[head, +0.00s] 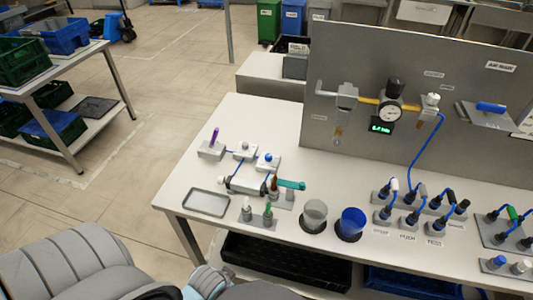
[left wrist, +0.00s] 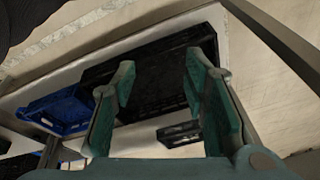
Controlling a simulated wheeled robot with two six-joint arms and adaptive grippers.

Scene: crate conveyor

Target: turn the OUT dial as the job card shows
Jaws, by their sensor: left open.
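No dial that I can read as OUT shows in the head view. A round gauge (head: 389,113) with a black knob (head: 396,87) above it is mounted on the grey upright panel (head: 440,65), with a lit green readout (head: 381,126) below it. The small labels on the panel are too blurred to read, and I cannot pick out the job card. My left gripper (left wrist: 160,78) is open and empty in the left wrist view, its teal fingers apart, seen against crates under a pale surface. It is away from the panel. My right gripper is not in view.
The white bench (head: 250,115) carries a small pneumatic fixture (head: 245,182), a grey tray (head: 206,202), a clear cup (head: 314,213), a blue cup (head: 351,222) and blue-hosed connectors (head: 409,220). A black crate (head: 285,262) sits below. The bench's back left is clear.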

